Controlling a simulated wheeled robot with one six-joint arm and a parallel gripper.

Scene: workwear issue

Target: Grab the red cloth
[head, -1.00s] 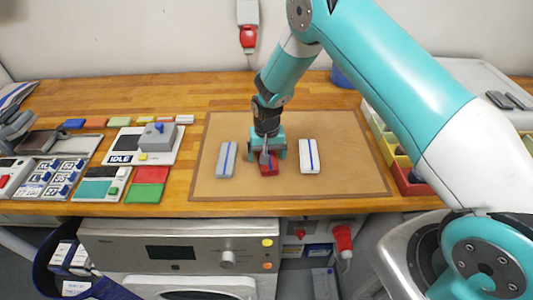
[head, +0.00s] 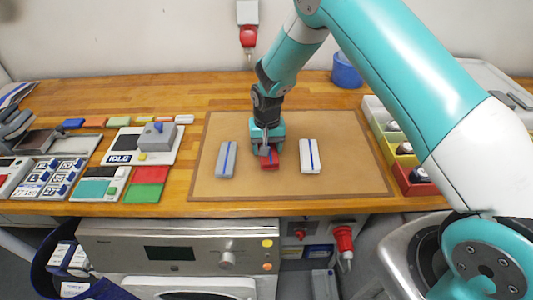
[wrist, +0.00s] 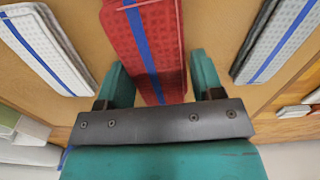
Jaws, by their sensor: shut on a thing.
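The red cloth (head: 270,163) is a folded pad with a blue stripe, over the middle of the brown mat (head: 340,185). My gripper (head: 267,150) comes down on it from above and is shut on it. In the wrist view the red cloth (wrist: 155,50) lies between my two teal fingers (wrist: 160,85). Part of it is hidden behind the gripper's dark crossbar. I cannot tell clearly how far the cloth is off the mat.
A grey cloth (head: 226,160) lies left of it and a white cloth (head: 309,156) right, both blue-striped. Coloured bins (head: 415,182) stand at the mat's right, a blue cup (head: 346,72) behind. Panels and a grey device (head: 158,136) are at left.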

